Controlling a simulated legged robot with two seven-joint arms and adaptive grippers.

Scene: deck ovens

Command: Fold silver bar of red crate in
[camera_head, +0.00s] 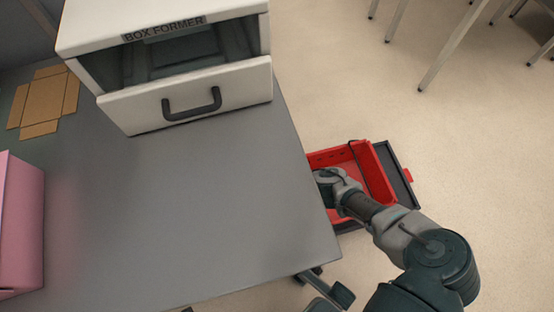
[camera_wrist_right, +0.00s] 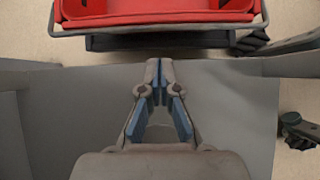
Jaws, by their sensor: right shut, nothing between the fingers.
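The red crate (camera_head: 375,172) stands low beside the right edge of the grey table, partly hidden by my right arm and the table. In the right wrist view, its red wall (camera_wrist_right: 160,5) shows at the top. The silver bar (camera_wrist_right: 160,29) runs across the crate's near side there, with bent ends at both corners. My right gripper (camera_wrist_right: 160,72) is shut and empty, its tips below the bar in the picture and apart from it. In the head view, my right gripper (camera_head: 323,178) is at the crate's table side. My left gripper is not in view.
The grey table (camera_head: 190,200) fills the left and centre. It bears a white box former (camera_head: 185,95) with a handled drawer, flat brown cardboard (camera_head: 45,103) and a pink box (camera_head: 20,225). Open floor (camera_head: 480,150) lies right of the crate, with metal legs (camera_head: 450,50) behind.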

